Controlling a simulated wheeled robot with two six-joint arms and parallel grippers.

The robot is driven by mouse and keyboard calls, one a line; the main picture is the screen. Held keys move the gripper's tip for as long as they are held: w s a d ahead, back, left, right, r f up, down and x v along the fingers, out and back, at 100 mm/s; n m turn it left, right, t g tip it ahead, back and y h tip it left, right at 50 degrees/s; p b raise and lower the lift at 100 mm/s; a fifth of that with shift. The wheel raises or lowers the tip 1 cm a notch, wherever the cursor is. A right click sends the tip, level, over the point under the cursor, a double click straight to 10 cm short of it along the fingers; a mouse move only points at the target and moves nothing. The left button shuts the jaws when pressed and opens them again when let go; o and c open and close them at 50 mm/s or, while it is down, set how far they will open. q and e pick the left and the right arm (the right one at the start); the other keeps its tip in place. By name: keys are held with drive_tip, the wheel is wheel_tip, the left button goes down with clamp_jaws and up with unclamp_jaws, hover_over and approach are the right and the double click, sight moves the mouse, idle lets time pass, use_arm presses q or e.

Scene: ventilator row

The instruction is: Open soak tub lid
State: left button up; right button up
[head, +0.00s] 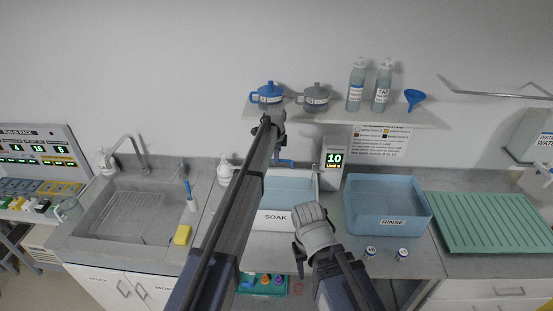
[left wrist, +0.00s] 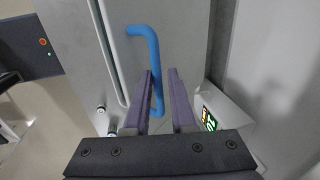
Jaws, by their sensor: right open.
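The soak tub (head: 274,217) stands on the counter in the middle of the head view, with its SOAK label facing me and pale blue behind it. A blue handle (head: 285,163) shows at its back edge. The left wrist view shows this handle (left wrist: 155,50) on a grey panel, apparently the lid (left wrist: 183,30); its angle I cannot tell. My left gripper (left wrist: 163,85) has its fingers either side of the handle, with a narrow gap on one side; grip is unclear. In the head view my left arm hides part of the tub. My right gripper (head: 305,250) is open at the tub's front.
A timer (head: 333,158) stands behind the tub's right side. The rinse tub (head: 388,210) is to the right, with two small vials (head: 386,253) before it. A shelf (head: 345,116) with pots and bottles hangs above. A green rack (head: 490,222) lies far right, a sink (head: 130,205) left.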

use_arm(q)
drive_tip(key=shift+o, duration=0.7)
drive_tip(key=shift+w+f, duration=0.2)
drive_tip(key=shift+o, duration=0.8)
drive_tip(key=shift+w, duration=0.1)
drive_tip(key=shift+o, duration=0.2)
drive_tip(key=shift+s+r, duration=0.1)
drive_tip(key=shift+s, duration=0.25)
use_arm(e)
drive_tip(key=shift+w, duration=0.15)
drive_tip(key=shift+f, duration=0.1)
